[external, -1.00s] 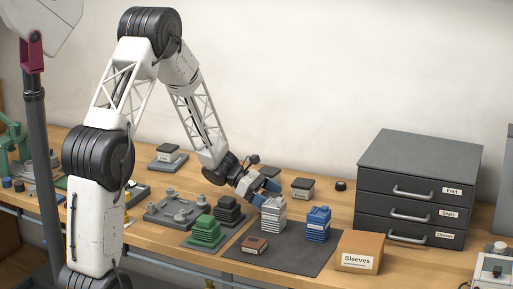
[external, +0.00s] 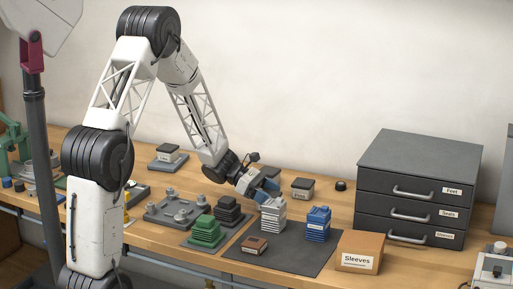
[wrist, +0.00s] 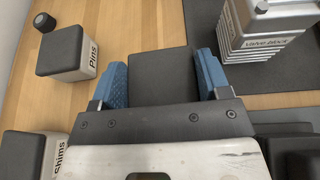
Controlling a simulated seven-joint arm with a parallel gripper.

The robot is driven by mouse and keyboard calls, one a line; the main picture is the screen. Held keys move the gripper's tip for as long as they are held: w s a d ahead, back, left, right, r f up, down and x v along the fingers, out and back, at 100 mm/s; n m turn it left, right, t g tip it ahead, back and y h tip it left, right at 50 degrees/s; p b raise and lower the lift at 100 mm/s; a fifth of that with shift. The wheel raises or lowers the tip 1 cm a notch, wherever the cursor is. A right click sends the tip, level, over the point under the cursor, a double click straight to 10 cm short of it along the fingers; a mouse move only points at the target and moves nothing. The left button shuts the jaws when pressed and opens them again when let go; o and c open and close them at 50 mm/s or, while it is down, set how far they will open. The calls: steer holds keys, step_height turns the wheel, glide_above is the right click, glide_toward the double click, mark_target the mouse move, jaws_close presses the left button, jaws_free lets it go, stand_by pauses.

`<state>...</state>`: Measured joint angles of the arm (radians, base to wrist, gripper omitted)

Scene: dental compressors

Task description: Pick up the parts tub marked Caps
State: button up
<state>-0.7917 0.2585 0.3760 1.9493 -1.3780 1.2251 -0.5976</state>
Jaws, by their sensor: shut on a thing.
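My gripper (wrist: 162,82) points down with its two blue fingers on either side of a dark-lidded tub (wrist: 160,72), shut on it. The tub's label faces out of sight, so I cannot read it. In the external view my gripper (external: 264,191) is behind the white ribbed valve block (external: 273,214), and its fingers mostly hide the tub. I cannot tell any gap between the tub and the table.
A tub marked Pins (wrist: 68,52) and one marked Shims (wrist: 28,152) stand left of my gripper in the wrist view. The valve block (wrist: 262,28) is close on the right. A blue block (external: 318,224) and a Sleeves box (external: 360,252) are further right.

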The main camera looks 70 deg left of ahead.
step_height(320, 180, up, 9)
steer(key=shift+r, duration=0.15)
stand_by(0.4)
